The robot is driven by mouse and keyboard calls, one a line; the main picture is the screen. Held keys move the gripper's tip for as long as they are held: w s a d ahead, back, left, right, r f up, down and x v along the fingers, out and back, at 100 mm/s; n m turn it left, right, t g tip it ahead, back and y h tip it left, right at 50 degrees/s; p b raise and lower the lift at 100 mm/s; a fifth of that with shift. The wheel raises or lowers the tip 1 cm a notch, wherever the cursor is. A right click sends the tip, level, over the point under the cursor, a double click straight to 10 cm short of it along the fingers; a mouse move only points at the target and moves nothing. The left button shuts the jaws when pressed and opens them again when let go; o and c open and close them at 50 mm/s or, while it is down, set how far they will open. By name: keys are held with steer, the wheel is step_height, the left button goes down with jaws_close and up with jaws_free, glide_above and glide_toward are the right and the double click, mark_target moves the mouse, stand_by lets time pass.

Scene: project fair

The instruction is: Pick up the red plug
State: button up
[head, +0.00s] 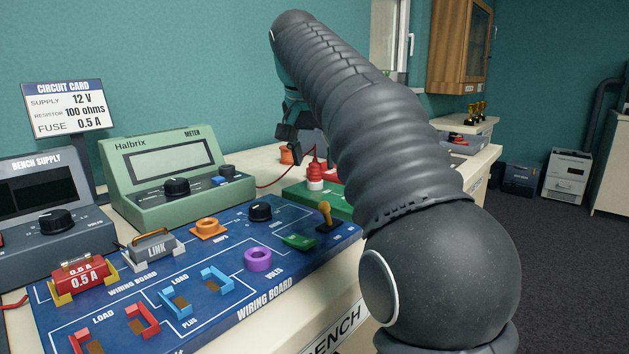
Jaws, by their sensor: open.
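The red plug (315,168) stands upright in a white socket or base on a green board (300,194), behind the wiring board. A thin red lead runs beside it to the left. My gripper (287,134) hangs above and a little left of the plug in the picture, apart from it. Its dark fingers are small and partly hidden behind my arm; it is open and appears empty. My arm covers the area right of the plug, where another red piece (329,174) partly shows.
The blue wiring board (215,270) holds sockets, a red fuse (80,276) and a grey link (153,249). A green meter (165,172) and bench supply (45,210) stand behind it. Trophies (476,112) stand farther back.

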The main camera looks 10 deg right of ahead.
steer(key=shift+x, duration=0.9)
jaws_close()
steer(key=shift+r, duration=0.1)
